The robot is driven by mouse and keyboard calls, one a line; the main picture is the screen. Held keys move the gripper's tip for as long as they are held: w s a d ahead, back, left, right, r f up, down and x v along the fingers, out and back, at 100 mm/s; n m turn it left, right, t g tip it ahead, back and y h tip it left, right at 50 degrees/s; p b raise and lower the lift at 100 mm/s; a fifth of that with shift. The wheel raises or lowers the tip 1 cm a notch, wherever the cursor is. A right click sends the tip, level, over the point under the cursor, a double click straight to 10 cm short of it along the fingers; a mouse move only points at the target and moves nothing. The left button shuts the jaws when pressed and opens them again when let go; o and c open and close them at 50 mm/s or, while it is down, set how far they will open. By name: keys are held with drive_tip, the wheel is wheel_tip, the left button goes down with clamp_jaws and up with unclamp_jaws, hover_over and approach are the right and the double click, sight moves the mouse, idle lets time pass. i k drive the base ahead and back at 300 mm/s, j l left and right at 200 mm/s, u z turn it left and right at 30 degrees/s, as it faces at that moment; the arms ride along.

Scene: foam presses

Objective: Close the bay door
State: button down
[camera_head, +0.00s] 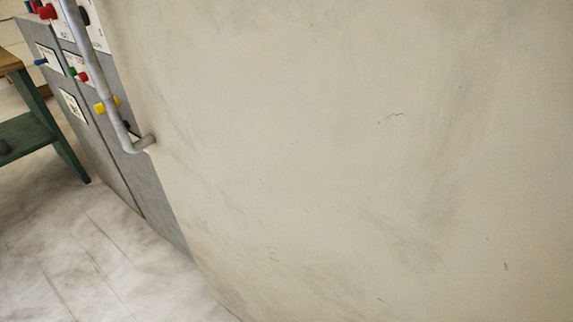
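A large pale cream panel, which looks like the bay door (340,160), fills most of the head view from the middle to the right edge. Its surface is curved and scuffed with a few dark scratches. A grey bar handle (106,95) runs down near its left edge and bends into the panel at its lower end. The door's top and right edges are out of view, so I cannot tell how far open it stands. My gripper is not in view.
A grey cabinet (115,165) with red, green, blue and yellow controls stands behind the door's left edge. A green-legged table (62,150) with a wooden top is at the far left. Pale floor (90,260) is clear at lower left.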

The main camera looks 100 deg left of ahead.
sight(313, 160)
drive_tip(key=l+u, duration=0.1)
drive_tip(key=u, duration=0.4)
drive_tip(key=k+u, duration=0.1)
drive_tip(key=u, duration=0.4)
drive_tip(key=l+u, duration=0.1)
drive_tip(key=u, duration=0.4)
drive_tip(key=k+u, duration=0.1)
drive_tip(key=u, duration=0.85)
drive_tip(key=k+j, duration=0.05)
